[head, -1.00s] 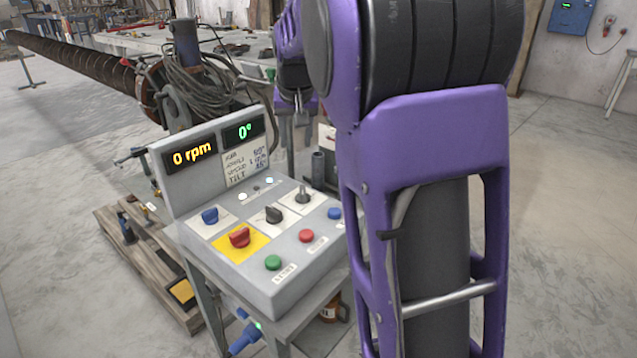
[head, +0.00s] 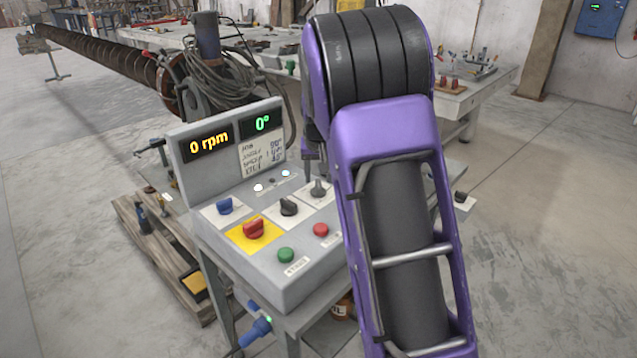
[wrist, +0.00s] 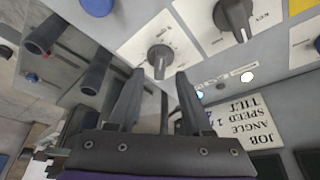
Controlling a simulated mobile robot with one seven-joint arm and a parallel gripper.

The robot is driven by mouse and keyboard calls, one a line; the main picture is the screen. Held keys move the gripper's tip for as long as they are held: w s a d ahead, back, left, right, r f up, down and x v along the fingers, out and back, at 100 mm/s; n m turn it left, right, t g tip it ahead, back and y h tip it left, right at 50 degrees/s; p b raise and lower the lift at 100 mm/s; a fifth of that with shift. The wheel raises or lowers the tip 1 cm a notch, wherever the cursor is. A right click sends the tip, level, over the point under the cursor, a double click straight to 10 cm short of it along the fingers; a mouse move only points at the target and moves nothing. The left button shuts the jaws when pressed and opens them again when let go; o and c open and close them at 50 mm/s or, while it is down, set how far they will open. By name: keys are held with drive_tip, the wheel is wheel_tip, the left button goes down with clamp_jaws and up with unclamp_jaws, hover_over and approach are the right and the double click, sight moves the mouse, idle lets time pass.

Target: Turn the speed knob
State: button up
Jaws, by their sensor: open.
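The control box (head: 232,257) has several knobs on its sloping top; I cannot read which is labelled speed. A grey knob (head: 318,188) on a white plate is at the back right, a black knob (head: 289,207) beside it, a blue knob (head: 225,206) at left and a red knob (head: 254,229) on yellow. In the wrist view, upside down, my gripper (wrist: 159,74) is open and empty. Its fingertips appear on either side of the grey knob (wrist: 160,57); contact is not clear. The black knob (wrist: 235,17) is off to the right. My arm mostly hides the gripper in the head view.
A display panel (head: 183,172) reading 0 rpm and 0° rises behind the knobs, with a written job note (head: 262,154). Green (head: 286,255) and red (head: 321,230) buttons line the front. A long auger (head: 105,55) and cables lie behind. Floor at right is clear.

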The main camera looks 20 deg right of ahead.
drive_tip(key=shift+x, duration=1.3)
clamp_jaws()
